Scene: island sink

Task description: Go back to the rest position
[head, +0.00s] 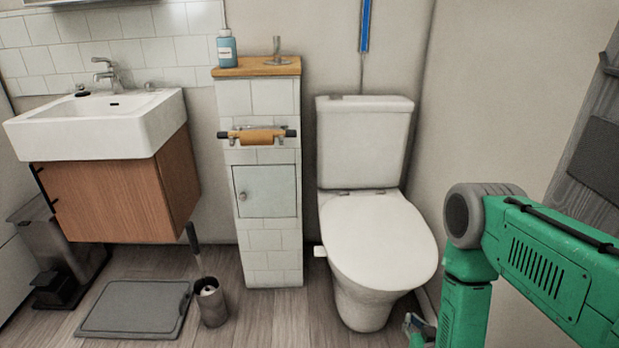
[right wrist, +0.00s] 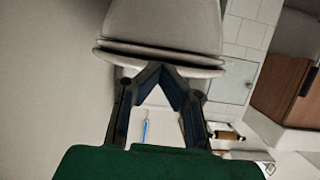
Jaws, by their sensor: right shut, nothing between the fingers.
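My right arm comes in from the right in the head view, with its green forearm bent downward. Part of my right gripper (head: 418,326) shows low in that view, beside the bowl of the white toilet (head: 378,240) and near the wall. In the right wrist view the two fingers of my right gripper (right wrist: 160,70) lean together and meet at the tips, with nothing held. The toilet (right wrist: 165,25) shows beyond them; whether they touch it I cannot tell. My left gripper is in neither view.
The toilet's lid is down. Left of it stand a tiled pillar (head: 268,245) with a paper holder (head: 257,135), a brush holder (head: 211,303), a grey mat (head: 135,308), a pedal bin (head: 50,255) and a sink (head: 95,125). A wall rises close on the right.

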